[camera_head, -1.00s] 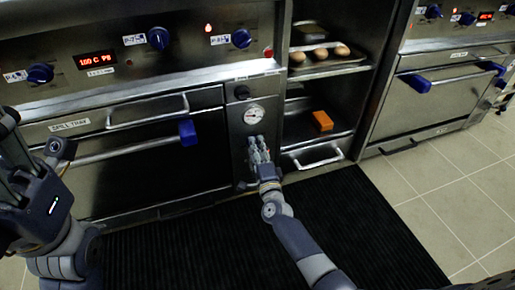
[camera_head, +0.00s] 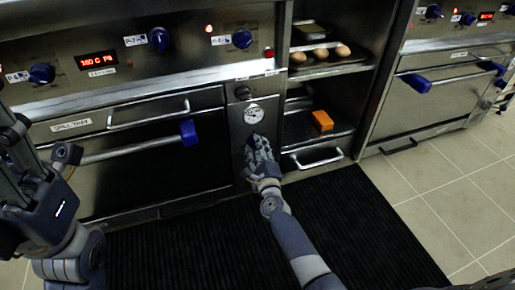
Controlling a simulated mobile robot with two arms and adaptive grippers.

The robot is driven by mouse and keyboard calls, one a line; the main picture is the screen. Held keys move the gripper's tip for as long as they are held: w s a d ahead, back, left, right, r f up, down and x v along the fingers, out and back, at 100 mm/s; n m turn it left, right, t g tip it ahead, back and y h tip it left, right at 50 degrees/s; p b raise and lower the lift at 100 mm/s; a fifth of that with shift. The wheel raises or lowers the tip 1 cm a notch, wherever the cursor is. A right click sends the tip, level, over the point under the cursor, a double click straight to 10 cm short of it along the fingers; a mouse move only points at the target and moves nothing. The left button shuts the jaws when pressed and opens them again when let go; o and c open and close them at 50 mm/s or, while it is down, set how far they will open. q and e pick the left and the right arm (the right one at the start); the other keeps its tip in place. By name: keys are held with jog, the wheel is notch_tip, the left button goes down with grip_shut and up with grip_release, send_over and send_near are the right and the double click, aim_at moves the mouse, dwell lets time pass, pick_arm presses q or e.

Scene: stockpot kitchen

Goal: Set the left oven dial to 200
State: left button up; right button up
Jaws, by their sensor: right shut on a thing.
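The left oven (camera_head: 150,155) fills the left of the head view, with a narrow steel control strip at its right side. On the strip a round white gauge (camera_head: 253,114) sits below a black knob (camera_head: 242,92). My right gripper (camera_head: 260,148) is against the strip just below the gauge, shut on what seems to be the oven dial, which its fingers hide. The red display (camera_head: 97,60) above the oven seems to read 160 C, in small digits. My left gripper (camera_head: 40,152) is at the left edge, open and empty, in front of the oven.
Blue knobs (camera_head: 159,39) line the upper panel. The oven's bar handle has a blue end (camera_head: 188,132). Right of the strip, open shelves hold a tray of round items (camera_head: 320,54) and an orange block (camera_head: 322,121). A black mat (camera_head: 200,240) covers the floor.

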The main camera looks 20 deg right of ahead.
dwell(0.4)
jog(key=o, duration=1.1)
jog(key=shift+c, duration=0.2)
jog(key=s+a, duration=0.1)
jog(key=s, duration=1.1)
jog(key=shift+a, duration=0.1)
